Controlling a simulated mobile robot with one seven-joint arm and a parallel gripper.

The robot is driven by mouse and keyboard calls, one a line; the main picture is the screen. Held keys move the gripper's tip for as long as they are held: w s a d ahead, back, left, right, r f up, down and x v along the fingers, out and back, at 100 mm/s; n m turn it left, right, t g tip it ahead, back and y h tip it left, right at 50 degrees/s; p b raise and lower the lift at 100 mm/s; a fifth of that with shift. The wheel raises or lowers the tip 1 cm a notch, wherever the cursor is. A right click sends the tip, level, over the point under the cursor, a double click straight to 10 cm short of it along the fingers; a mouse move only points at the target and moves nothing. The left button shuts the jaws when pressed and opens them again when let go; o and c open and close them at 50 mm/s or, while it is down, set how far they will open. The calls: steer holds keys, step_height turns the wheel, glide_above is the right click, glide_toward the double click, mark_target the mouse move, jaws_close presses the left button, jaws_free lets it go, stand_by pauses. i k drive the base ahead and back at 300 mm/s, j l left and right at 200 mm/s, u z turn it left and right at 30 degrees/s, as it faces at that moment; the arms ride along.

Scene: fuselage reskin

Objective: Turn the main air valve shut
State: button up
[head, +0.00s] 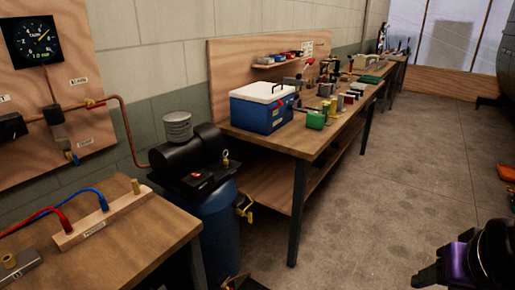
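A blue air tank (218,232) with a black compressor head stands between two benches. A yellow handle (244,206) sticks out from its right side. A copper pipe (126,130) runs from the compressor to a wooden wall panel with grey and black fittings. A small fitting with a blue part (74,158) hangs low on that panel. I cannot tell for certain which of these is the main air valve. My gripper (424,278), black and purple, is at the bottom right, well apart from the tank. Its fingertips are not clear, so its opening cannot be told.
A near bench (150,240) holds a wooden manifold with red and blue hoses. A long bench (294,150) behind the tank carries a blue cooler (262,114) and several tools. The concrete floor (370,190) to the right is open.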

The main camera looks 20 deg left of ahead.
mark_target(92, 105)
steer(key=u, duration=2.3)
